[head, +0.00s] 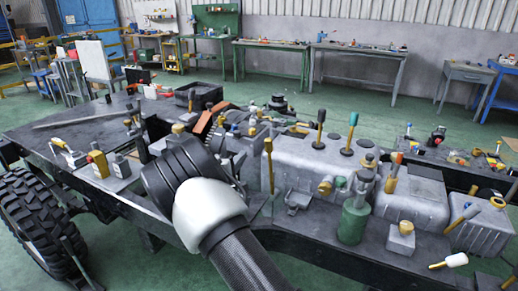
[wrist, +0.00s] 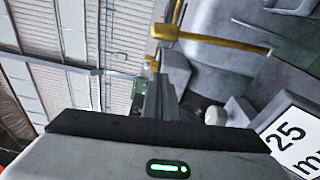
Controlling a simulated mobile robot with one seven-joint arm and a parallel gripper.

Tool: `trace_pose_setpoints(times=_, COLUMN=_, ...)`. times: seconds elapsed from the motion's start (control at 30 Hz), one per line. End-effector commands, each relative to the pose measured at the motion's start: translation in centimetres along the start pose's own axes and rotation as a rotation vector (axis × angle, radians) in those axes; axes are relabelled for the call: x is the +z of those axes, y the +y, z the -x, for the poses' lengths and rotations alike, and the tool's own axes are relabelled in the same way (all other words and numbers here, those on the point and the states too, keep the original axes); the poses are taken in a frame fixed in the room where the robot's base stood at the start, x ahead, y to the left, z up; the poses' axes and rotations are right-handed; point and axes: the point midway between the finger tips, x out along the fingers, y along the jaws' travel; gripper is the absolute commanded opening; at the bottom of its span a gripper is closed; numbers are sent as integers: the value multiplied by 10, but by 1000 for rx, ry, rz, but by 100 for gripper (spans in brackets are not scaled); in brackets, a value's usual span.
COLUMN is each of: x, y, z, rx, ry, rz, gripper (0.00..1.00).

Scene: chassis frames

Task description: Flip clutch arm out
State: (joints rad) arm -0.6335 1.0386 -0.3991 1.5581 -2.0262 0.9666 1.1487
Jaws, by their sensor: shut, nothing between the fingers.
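In the wrist view, a yellow lever (wrist: 225,44) with a yellow hub runs across the upper right, against grey metal. I cannot tell for certain whether it is the clutch arm. My gripper (wrist: 158,88) shows in the wrist view as narrow dark fingers, shut and empty. The fingertips are just below the lever's hub end; whether they touch it is unclear. In the head view my arm reaches over the chassis and hides the gripper and the parts beneath it.
The chassis (head: 45,160) carries several levers, a grey engine block (head: 310,165), a green cylinder (head: 353,222) and yellow-handled parts. A yellow-topped lever (head: 268,160) stands upright just right of my arm. A white label marked 25 (wrist: 292,138) is at the wrist view's lower right.

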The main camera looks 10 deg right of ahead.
Motion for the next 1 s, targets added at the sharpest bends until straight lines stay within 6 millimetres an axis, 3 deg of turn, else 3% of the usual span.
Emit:
trace_pose_setpoints(times=0.27, x=2, y=0, z=-12, rx=0, ry=-4, rz=-2, gripper=0)
trace_pose_setpoints(times=0.6, x=2, y=-1, z=-72, rx=0, ry=-4, rz=-1, gripper=0)
trace_pose_setpoints(times=0.83, x=2, y=-1, z=-103, rx=0, ry=-4, rz=-1, gripper=0)
trace_pose_setpoints(times=1.0, x=20, y=0, z=-94, rx=-3, ry=-3, rz=1, gripper=0)
